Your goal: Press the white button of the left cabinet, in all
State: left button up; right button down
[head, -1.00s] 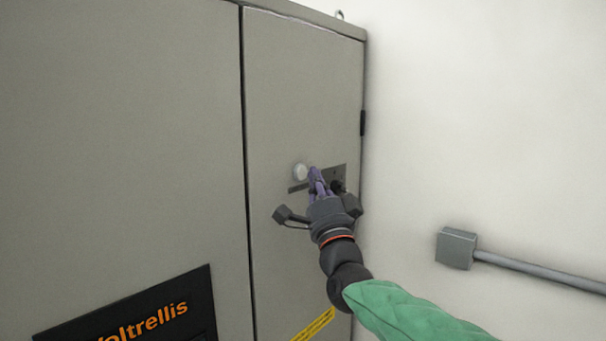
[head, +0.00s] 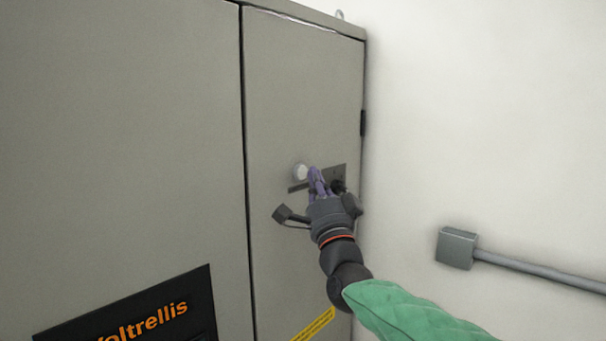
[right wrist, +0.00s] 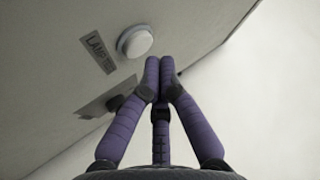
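The white button (head: 300,172) is a round raised knob on the grey cabinet (head: 290,90), on its narrow right-hand door. It also shows in the right wrist view (right wrist: 136,42), beside a label that seems to read "LAMP TEST" (right wrist: 98,53). My right gripper (head: 314,172) has purple fingers and is at the button's right side in the head view. In the right wrist view its fingertips (right wrist: 160,62) are together with nothing between them, just below and right of the button. I cannot tell whether they touch it. My left gripper is not in view.
A dark plate with a black knob (head: 338,186) sits right behind my right gripper. A grey box with a conduit (head: 457,248) is on the white wall at right. A black "Voltrellis" sign (head: 140,315) is at lower left.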

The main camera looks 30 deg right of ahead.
jog(key=shift+w, duration=0.1)
jog(key=shift+w+a+b, duration=0.2)
jog(key=shift+w+b, duration=0.1)
jog(key=shift+b, duration=0.05)
jog(key=shift+w+a, duration=0.1)
jog(key=shift+w, duration=0.2)
dwell(0.7)
dwell(0.3)
jog(key=shift+s+d+b, duration=0.25)
jog(key=shift+s+b, duration=0.45)
jog(key=shift+b, duration=0.3)
